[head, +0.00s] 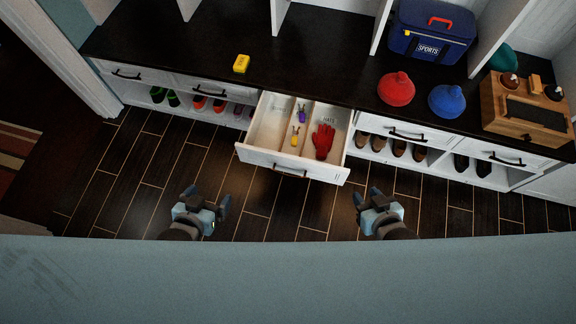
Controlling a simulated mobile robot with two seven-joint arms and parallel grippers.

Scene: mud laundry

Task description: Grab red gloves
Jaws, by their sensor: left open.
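A red glove shape (323,141) lies in the right compartment of an open white drawer (259,158); I cannot tell whether it is one glove or a stacked pair. My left gripper (207,192) is open and empty, in front of the drawer and to its left, above the floor. My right gripper (368,194) is in front of the drawer's right side, apart from it; its fingers look spread and nothing shows between them.
The drawer also holds small purple (302,115) and yellow (295,135) items behind a divider. The dark counter (310,75) bears a blue sports bag (430,32), red (397,89) and blue (447,101) hats, and a yellow block (241,63). Shoes fill the shelves below.

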